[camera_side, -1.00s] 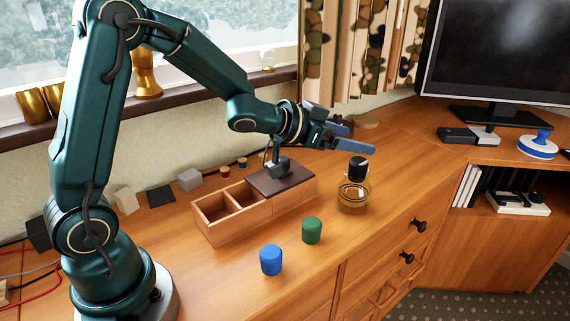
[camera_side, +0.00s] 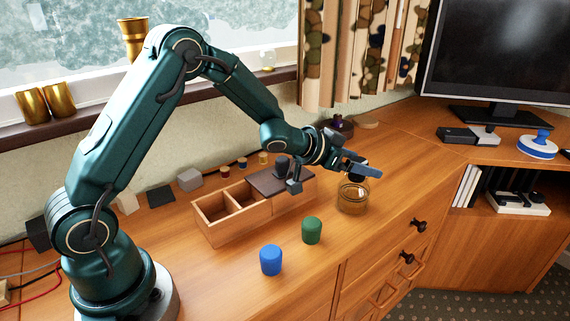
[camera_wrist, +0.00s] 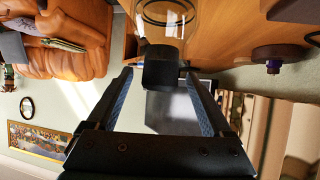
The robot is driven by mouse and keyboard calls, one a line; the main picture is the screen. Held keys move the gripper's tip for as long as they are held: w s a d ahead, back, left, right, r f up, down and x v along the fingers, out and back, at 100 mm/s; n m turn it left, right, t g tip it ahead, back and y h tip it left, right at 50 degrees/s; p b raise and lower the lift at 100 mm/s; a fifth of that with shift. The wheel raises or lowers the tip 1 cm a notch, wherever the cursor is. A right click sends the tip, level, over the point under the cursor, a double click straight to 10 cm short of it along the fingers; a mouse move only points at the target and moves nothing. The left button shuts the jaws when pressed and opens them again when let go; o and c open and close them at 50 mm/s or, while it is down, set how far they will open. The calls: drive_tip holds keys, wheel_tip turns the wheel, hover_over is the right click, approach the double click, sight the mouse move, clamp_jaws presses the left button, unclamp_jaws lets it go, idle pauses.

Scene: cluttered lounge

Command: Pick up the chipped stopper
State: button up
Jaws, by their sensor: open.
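Whether the stopper touches a finger, I cannot tell. No chip is clear on it.
A blue stopper-like piece (camera_side: 271,260) and a green one (camera_side: 311,230) stand in front of the wooden box (camera_side: 232,228), which has open compartments and a dark lid (camera_side: 268,182). A dark round object (camera_side: 342,124) stands behind my gripper. The top right of the jar is clear.

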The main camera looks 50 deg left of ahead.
clamp_jaws()
drive_tip(key=shift+r, duration=0.1)
